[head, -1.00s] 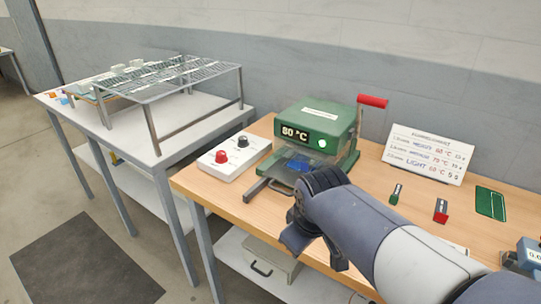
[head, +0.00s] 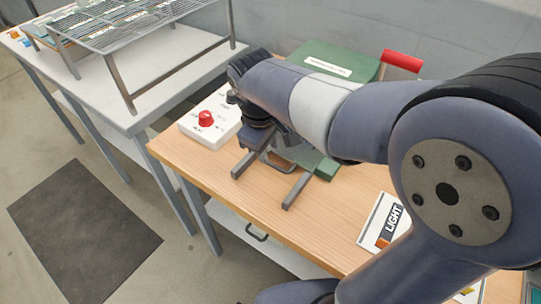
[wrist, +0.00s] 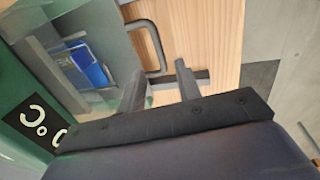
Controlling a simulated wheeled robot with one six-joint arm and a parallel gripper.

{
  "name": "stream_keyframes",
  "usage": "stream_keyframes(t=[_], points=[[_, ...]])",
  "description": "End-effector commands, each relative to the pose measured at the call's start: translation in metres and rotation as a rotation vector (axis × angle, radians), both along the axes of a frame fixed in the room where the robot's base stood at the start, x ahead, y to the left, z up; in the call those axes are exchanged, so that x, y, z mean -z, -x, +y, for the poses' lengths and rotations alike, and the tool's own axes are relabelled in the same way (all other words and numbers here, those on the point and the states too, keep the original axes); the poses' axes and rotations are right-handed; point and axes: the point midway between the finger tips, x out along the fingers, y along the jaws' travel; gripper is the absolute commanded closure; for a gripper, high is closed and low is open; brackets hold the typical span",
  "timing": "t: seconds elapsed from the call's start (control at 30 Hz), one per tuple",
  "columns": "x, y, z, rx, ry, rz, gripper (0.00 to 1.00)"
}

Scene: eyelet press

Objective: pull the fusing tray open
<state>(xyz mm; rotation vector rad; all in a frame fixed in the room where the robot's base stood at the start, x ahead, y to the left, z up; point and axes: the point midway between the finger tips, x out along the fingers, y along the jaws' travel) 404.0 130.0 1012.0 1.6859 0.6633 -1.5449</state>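The green press (head: 345,62) stands on the wooden bench, mostly behind my arm.
A white control box with a red knob (head: 206,118) stands left of the press. A wire rack (head: 130,20) stands on the white table at left. A card (head: 383,222) lies at right; a red lever grip (head: 402,61) rises behind.

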Motion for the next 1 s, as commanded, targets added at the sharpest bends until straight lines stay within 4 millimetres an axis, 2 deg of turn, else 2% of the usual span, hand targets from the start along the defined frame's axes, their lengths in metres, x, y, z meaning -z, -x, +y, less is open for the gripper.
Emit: stream_keyframes(t=[0.1, 0.3, 0.67, 1.0], points=[[0.022, -0.003, -0.003, 0.002, 0.002, 0.004, 0.67], [0.044, -0.006, -0.005, 0.001, 0.001, 0.000, 0.67], [0.049, -0.007, -0.006, 0.001, 0.000, -0.001, 0.67], [0.049, -0.007, -0.006, 0.001, 0.000, -0.001, 0.94]])
